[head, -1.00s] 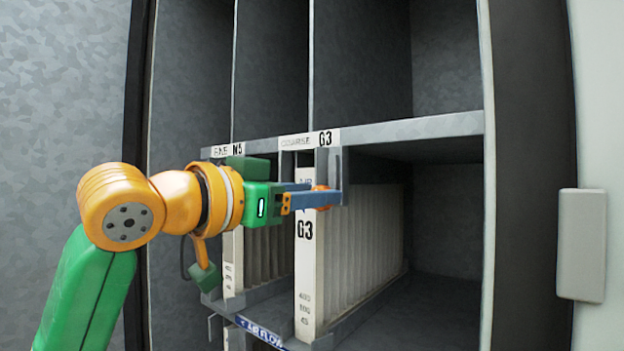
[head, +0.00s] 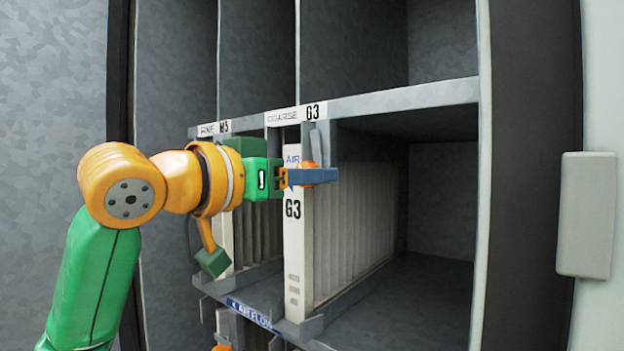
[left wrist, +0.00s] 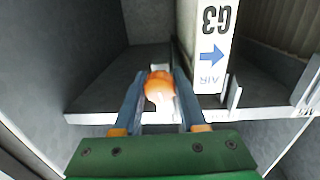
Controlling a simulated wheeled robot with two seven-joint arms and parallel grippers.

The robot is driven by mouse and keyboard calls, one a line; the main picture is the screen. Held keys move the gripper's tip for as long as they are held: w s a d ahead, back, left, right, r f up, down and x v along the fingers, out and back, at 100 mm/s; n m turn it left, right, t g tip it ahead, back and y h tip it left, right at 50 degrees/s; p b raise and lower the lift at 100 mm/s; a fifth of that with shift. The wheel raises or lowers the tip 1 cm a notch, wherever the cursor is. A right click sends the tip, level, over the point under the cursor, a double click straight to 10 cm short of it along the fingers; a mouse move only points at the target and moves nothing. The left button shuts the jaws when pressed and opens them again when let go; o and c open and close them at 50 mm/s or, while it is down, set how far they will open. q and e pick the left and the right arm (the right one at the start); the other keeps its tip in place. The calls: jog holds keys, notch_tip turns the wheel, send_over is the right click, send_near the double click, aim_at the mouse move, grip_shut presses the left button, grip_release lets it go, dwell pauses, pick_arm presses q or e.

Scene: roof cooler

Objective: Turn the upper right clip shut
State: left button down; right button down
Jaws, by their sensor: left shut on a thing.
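The upper right clip (head: 308,165) is a small orange piece at the top front of the G3 filter (head: 294,250), below the G3 label on the shelf edge. My left gripper (head: 325,176) comes in from the left, its blue fingers shut on the clip and partly hiding it. In the left wrist view the rounded orange clip (left wrist: 159,88) sits between the two fingers. The clip's exact turn cannot be made out. The G3 filter (left wrist: 211,50) stands upright beside the clip there, in its slot. My right gripper is not in view.
A grey metal rack (head: 400,98) surrounds the filter, with an empty compartment to its right. Another pleated filter (head: 255,235) stands to the left, behind my gripper. Another orange piece (head: 221,347) shows at the bottom edge. A pale door edge (head: 590,215) is at the right.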

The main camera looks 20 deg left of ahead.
pick_arm(q)
jog(key=n+b, duration=0.1)
jog(key=n, duration=0.3)
jog(key=shift+n, duration=0.3)
jog(key=n+b, duration=0.1)
jog(key=n, duration=0.2)
jog(key=shift+n+b, duration=0.4)
jog(key=n+b, duration=0.1)
jog(key=n, duration=0.3)
jog(key=shift+t, duration=0.3)
jog(key=shift+f+n+y+b, duration=0.1)
jog(key=shift+n+y+b, duration=0.4)
jog(key=shift+n, duration=1.3)
jog(key=shift+n+b, duration=0.3)
